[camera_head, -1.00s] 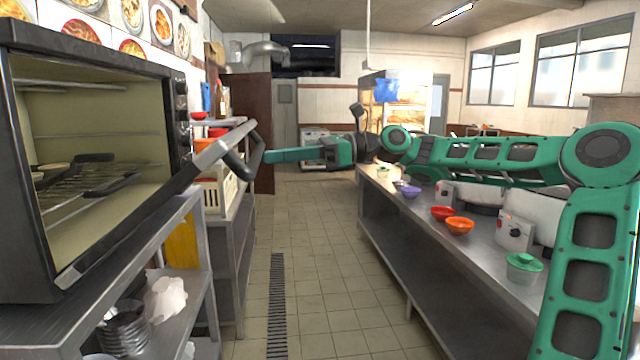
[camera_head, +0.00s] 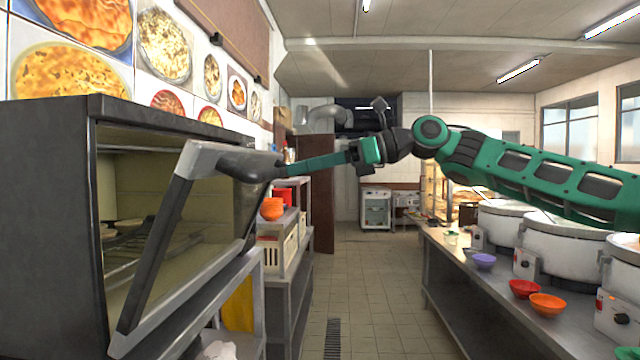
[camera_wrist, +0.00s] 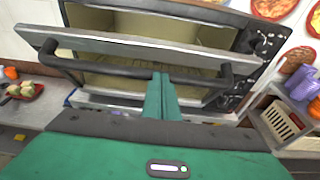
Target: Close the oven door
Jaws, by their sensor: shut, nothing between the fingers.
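The oven cavity (camera_wrist: 150,25) shows above the door's edge.
The oven rests on a metal shelf unit (camera_head: 215,295). A rack with orange bowls (camera_head: 272,208) and a crate stands beyond it. A counter with stockpots (camera_head: 560,245) and bowls lines the right. The tiled aisle between is clear.

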